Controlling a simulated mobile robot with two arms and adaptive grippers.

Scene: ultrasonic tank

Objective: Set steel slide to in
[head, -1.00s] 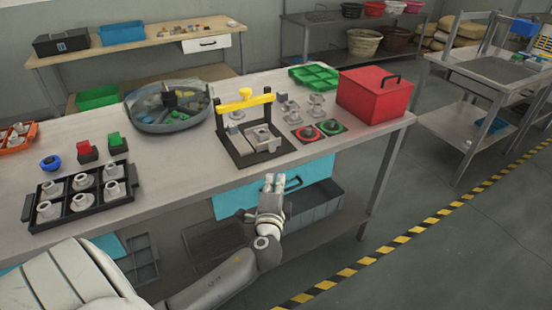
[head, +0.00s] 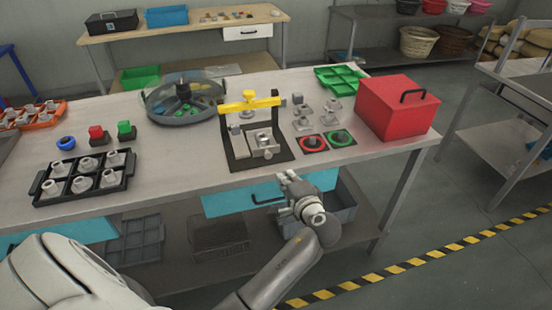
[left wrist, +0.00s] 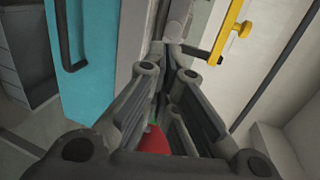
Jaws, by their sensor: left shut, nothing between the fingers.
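The steel slide appears to be the grey metal block (head: 263,150) in the fixture with the black base (head: 238,163) and yellow bar (head: 249,103), near the table's front edge. Its exact position along its travel is hard to tell. My left gripper (head: 288,178) is at the table's front edge, to the right of and in front of the fixture, apart from the block. It is shut and empty. In the left wrist view its dark fingers (left wrist: 179,62) point toward a pale metal part near the yellow bar (left wrist: 230,32). My right gripper is not in view.
A red box (head: 397,108) and red and green ringed pads (head: 313,144) stand right of the fixture. A round clear-lidded tank (head: 182,103) is behind left. A black tray of metal parts (head: 82,178) is at left. A blue drawer front (head: 235,198) is under the tabletop.

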